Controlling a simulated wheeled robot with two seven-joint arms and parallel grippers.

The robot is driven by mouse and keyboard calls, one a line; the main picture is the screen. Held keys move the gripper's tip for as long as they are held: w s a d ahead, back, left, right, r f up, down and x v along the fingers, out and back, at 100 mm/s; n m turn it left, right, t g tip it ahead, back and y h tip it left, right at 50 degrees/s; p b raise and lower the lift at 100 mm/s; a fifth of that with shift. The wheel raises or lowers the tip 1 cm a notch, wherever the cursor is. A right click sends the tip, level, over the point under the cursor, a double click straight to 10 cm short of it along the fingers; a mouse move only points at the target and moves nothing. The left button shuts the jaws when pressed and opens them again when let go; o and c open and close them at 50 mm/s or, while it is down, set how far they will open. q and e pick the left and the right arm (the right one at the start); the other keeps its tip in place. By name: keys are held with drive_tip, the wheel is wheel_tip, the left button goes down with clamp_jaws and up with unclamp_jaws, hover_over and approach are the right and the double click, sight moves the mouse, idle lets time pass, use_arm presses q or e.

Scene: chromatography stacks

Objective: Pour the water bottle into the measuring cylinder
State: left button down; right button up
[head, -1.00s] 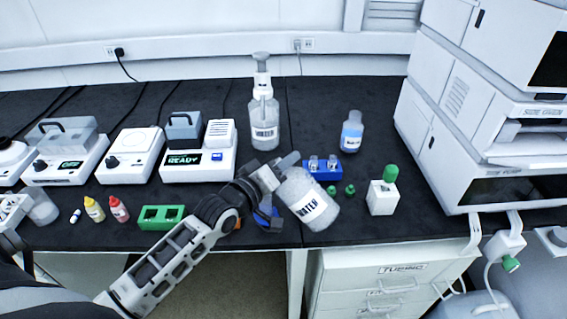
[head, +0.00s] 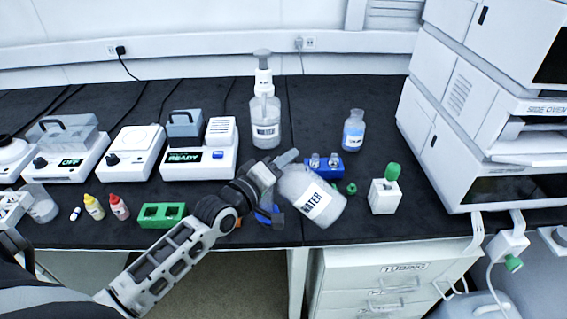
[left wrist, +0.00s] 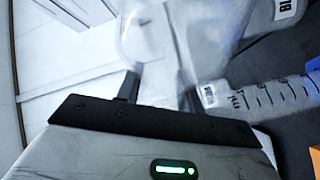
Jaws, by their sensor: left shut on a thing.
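My left gripper (head: 276,187) is shut on the clear water bottle (head: 322,193), with its fingers at the bottle's left end. The bottle is tilted, its WATER label slanting, and is held near the bench's front edge. In the left wrist view the bottle (left wrist: 155,45) is between the fingers (left wrist: 160,95). A clear graduated cylinder (left wrist: 265,95) lies across the right of that view, close by the right finger. In the head view the cylinder is mostly hidden by my gripper; a blue base (head: 266,214) shows beneath it. My right gripper is out of view.
A pump bottle (head: 265,125) labelled WATER stands behind. A blue vial rack (head: 326,170), a white block with a green cap (head: 384,197) and a blue-liquid bottle (head: 353,135) are to the right. A green rack (head: 162,222) lies left of the arm.

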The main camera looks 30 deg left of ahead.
use_arm(q)
drive_tip(key=shift+r, duration=0.1)
drive_tip(key=shift+a+n, duration=0.1)
drive_tip(key=shift+n, duration=0.5)
drive_tip(key=shift+a+n+t+b, duration=0.1)
drive_tip(key=shift+n+t+b, duration=0.25)
drive_tip(key=shift+n, duration=0.15)
drive_tip(key=shift+a+n, duration=0.1)
drive_tip(key=shift+n, duration=0.4)
drive_tip(key=shift+n+b, duration=0.5)
drive_tip(key=shift+n, duration=0.1)
